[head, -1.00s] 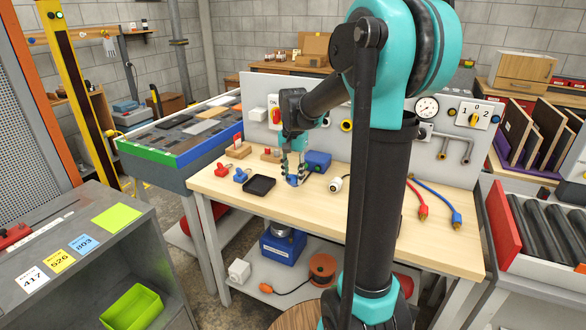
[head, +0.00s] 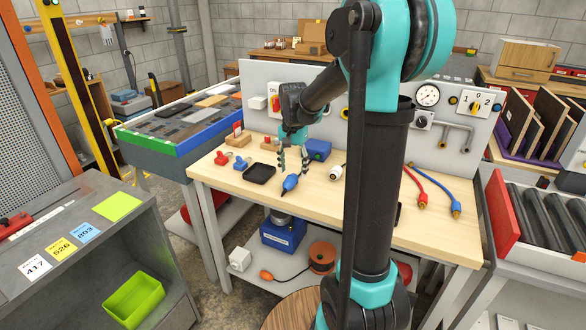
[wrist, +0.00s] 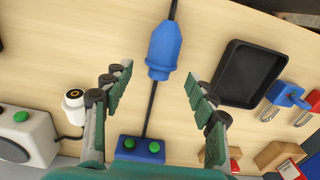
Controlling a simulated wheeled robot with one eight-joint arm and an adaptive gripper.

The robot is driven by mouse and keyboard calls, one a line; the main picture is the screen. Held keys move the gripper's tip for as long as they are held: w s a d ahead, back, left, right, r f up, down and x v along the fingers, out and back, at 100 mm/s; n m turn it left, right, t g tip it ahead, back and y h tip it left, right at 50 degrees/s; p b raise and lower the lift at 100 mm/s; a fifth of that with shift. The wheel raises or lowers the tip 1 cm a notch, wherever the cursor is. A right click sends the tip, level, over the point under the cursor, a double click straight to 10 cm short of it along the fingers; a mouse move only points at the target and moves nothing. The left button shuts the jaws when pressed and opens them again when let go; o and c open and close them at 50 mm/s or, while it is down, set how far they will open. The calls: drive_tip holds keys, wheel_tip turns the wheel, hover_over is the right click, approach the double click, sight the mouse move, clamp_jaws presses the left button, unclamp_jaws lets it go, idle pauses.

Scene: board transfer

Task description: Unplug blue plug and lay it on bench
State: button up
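A blue plug (head: 290,183) lies on its side on the wooden bench (head: 245,184), near the front edge. It also shows in the wrist view (wrist: 164,50), with a dark cable at its far end. A thin dark line runs from its near end toward a blue box with green buttons (wrist: 140,149); I cannot tell whether they are joined. My gripper (head: 293,168) is open and empty just above the plug. In the wrist view its fingers (wrist: 158,78) stand wide apart, with the plug beyond the tips. The blue box (head: 319,150) stands behind the plug.
A black tray (head: 260,174) lies left of the plug, with red (head: 222,158) and blue (head: 241,165) padlocks beyond it. A white connector (head: 336,173) lies to the right. Red (head: 422,200) and blue (head: 456,208) cable ends lie farther right. The front middle of the bench is clear.

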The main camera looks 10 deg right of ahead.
sight(293, 175)
wheel_tip(293, 175, up, 12)
idle(0.6)
drive_tip(key=shift+s, duration=0.1)
idle(0.4)
